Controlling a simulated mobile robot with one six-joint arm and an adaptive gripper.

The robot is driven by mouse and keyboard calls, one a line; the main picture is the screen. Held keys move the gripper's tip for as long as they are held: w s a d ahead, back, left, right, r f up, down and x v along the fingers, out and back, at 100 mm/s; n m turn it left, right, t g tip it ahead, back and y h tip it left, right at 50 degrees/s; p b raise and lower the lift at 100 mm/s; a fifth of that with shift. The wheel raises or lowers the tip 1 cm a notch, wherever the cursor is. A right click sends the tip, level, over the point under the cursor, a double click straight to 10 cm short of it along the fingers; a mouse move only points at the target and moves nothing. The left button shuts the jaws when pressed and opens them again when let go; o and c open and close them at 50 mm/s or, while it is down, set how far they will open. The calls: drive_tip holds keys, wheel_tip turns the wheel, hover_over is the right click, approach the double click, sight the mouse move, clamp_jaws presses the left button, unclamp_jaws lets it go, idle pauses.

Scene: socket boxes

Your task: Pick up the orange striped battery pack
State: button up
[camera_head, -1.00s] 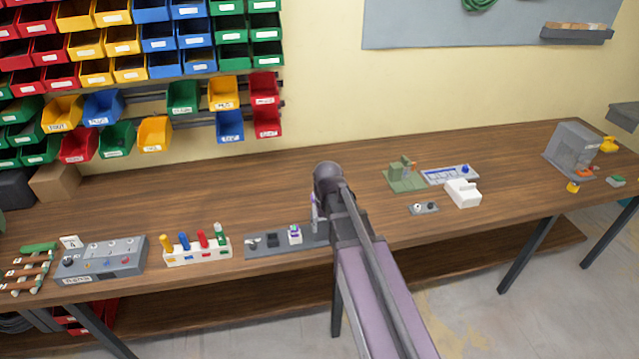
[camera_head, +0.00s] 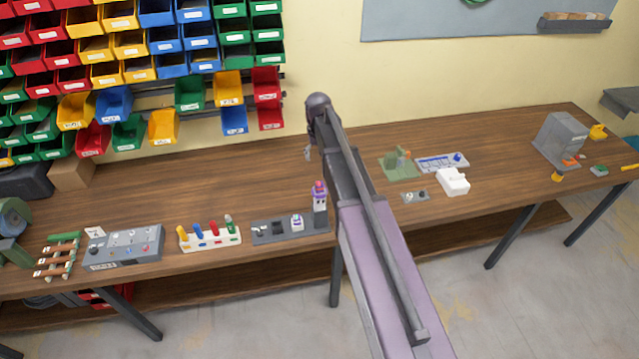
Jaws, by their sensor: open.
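I cannot make out an orange striped pack for certain at this size. A grey socket tray (camera_head: 262,239) stands near the front edge of the bench. My arm hides part of the bench right of the tray.
Left of the tray are a white rack (camera_head: 208,238) of coloured pegs and a grey switch panel (camera_head: 125,246). Right of my arm are a green fixture (camera_head: 396,165), a white block (camera_head: 453,181) and a grey machine (camera_head: 560,139). The bench behind the tray is mostly clear.

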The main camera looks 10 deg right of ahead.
sight(319, 184)
idle(0.5)
wheel_tip(319, 184, down, 8)
drive_tip(key=b, duration=0.8)
drive_tip(key=shift+f+b, duration=0.25)
drive_tip(key=shift+b, duration=0.1)
drive_tip(key=shift+d+f+b, duration=0.15)
drive_tip(key=shift+f+b, duration=2.45)
drive_tip(key=c, duration=1.1)
